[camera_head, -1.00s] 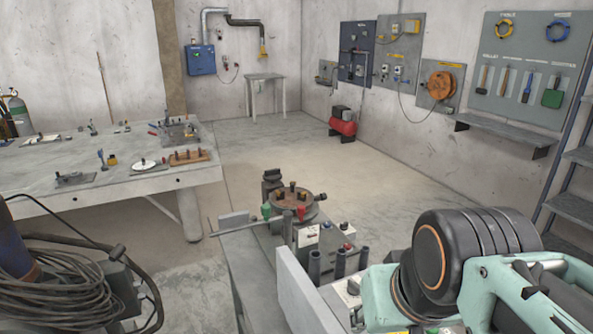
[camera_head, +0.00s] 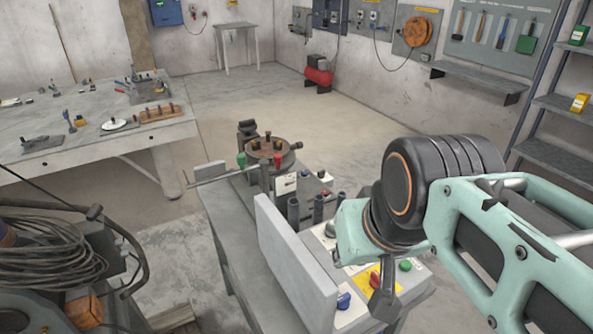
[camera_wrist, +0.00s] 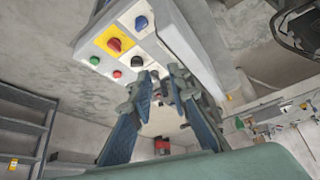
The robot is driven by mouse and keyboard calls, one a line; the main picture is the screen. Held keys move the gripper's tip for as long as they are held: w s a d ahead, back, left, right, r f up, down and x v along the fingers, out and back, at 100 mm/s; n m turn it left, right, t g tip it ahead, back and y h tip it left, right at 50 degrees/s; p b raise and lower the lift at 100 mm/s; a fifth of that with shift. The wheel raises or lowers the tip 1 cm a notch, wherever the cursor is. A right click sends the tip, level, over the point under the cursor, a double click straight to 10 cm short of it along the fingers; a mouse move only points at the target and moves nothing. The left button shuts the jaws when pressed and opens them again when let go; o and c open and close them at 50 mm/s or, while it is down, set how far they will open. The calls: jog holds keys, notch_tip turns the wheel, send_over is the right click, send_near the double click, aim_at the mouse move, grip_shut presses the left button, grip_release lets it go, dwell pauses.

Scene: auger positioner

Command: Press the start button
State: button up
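A light control panel (camera_head: 352,318) sits on the bench front. Its green button (camera_head: 405,265) shows right of my wrist; which button is start cannot be read. In the head view my arm hides part of the panel.
A grey upright plate (camera_head: 290,262) stands left of the panel. Behind it are dark cylinders (camera_head: 318,208) and a round brown fixture (camera_head: 268,150). A worktable (camera_head: 80,165) with tools is at left, and coiled cables (camera_head: 55,260) lie at lower left. Shelves (camera_head: 560,160) stand at right.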

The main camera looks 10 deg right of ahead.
grip_shut()
dwell(1.2)
jog(key=shift+d, duration=0.1)
